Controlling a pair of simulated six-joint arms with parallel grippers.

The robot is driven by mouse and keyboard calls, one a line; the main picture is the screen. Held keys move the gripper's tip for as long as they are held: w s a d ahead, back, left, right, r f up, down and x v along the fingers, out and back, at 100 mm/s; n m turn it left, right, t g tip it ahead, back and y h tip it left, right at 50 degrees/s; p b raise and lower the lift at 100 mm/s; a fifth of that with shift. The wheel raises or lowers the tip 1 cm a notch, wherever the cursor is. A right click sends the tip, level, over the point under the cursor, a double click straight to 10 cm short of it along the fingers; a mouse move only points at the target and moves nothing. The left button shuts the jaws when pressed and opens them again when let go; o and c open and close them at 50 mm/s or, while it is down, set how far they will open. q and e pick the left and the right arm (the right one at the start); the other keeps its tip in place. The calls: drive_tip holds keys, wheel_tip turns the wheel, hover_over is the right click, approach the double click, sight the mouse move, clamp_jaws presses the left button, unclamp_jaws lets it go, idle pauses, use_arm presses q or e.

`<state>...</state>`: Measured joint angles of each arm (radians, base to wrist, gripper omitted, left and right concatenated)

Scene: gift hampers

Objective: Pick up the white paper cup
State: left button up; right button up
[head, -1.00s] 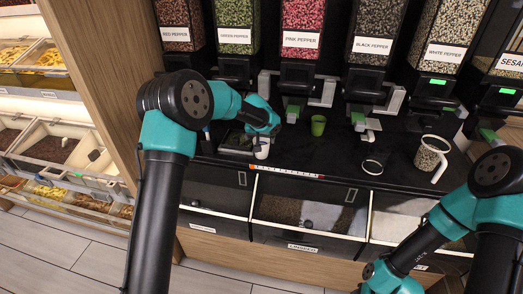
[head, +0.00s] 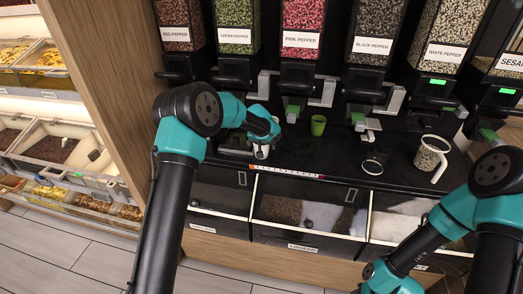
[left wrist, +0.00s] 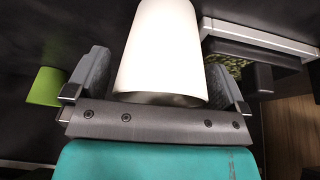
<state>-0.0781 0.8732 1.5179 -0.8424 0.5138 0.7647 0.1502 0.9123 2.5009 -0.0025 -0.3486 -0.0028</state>
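The white paper cup (left wrist: 160,50) stands between the two fingers of my left gripper (left wrist: 155,80) in the left wrist view. The fingers are spread on either side of it, with a narrow gap visible beside the left finger. In the head view the cup (head: 261,153) shows only as a small white patch, mostly hidden by my left gripper (head: 262,146) near the counter's front edge. My right arm is at the lower right of the head view; its gripper is out of the frame.
A green cup (head: 318,125) stands right of the white cup; it also shows in the left wrist view (left wrist: 46,87). Pepper dispensers line the back. A dark scale-like tray (head: 236,142) lies left.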

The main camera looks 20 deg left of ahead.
use_arm(q)
drive_tip(key=c, duration=0.8)
drive_tip(key=shift+c, duration=0.2)
drive_tip(key=shift+r, duration=1.75)
drive_tip(key=s+d, duration=0.2)
drive_tip(key=s, duration=0.5)
drive_tip(key=s+d+r, duration=0.1)
drive_tip(key=s+d, duration=0.1)
drive_tip(key=s, duration=0.6)
drive_tip(key=shift+s+d+r, duration=0.2)
drive_tip(key=shift+r, duration=0.05)
drive_tip(key=shift+s, duration=0.1)
drive_tip(key=shift+s+a+m+h, duration=0.25)
drive_tip(key=shift+s+a+m, duration=0.2)
drive_tip(key=shift+s+m, duration=0.25)
drive_tip(key=shift+s+a+m+h, duration=0.3)
drive_tip(key=shift+s+a+m, duration=0.1)
drive_tip(key=shift+s+m, duration=0.3)
drive_tip(key=shift+s+a+m+h, duration=0.25)
drive_tip(key=shift+s+a+m, duration=0.2)
drive_tip(key=shift+s+m, duration=0.25)
